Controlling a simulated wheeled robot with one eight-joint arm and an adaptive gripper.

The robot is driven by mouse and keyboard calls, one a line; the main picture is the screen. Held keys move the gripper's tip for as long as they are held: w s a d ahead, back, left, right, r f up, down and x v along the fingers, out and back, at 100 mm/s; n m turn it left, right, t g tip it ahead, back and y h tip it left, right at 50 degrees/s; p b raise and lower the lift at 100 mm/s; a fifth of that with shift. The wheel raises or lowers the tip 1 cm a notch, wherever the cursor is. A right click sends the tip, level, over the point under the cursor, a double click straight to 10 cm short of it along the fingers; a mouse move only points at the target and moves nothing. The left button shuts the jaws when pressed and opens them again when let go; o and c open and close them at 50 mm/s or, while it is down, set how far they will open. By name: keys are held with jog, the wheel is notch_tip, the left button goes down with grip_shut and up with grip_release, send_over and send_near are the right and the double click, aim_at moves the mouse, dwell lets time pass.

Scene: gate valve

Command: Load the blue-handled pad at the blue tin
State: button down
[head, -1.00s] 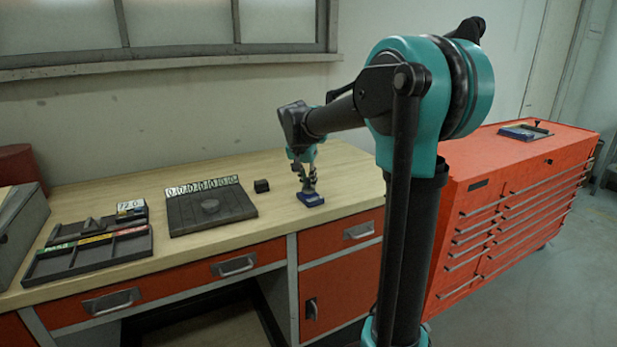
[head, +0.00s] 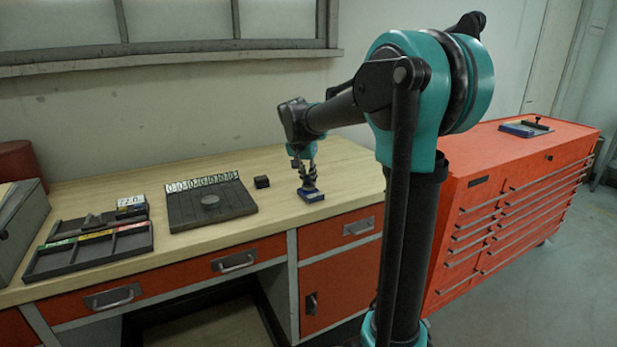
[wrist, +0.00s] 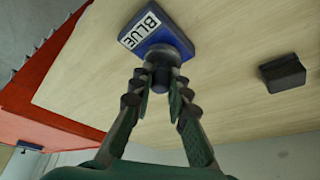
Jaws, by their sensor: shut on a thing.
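The blue tin (head: 312,197) is a low blue block near the front of the wooden bench. Its white label reads BLUE in the wrist view, where the tin (wrist: 172,30) is at the top. My gripper (head: 308,177) is directly above it, pointing down. In the wrist view my gripper (wrist: 160,88) is shut on a dark round piece (wrist: 162,57), which I take to be the pad by its handle. The piece meets the tin's upper face, or nearly so; I cannot tell if they touch. No blue on the handle is clear, and the fingers partly hide it.
A small dark block (head: 262,182) lies left of the tin. Further left are a dark board (head: 240,205) with a row of white tags and a divided tray (head: 85,262) with coloured labels. A red drawer cabinet (head: 560,150) stands right, with a blue-and-dark item (head: 524,128) on top.

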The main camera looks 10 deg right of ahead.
jog(key=shift+f, duration=0.45)
dwell(1.1)
jog(key=shift+r, duration=3.55)
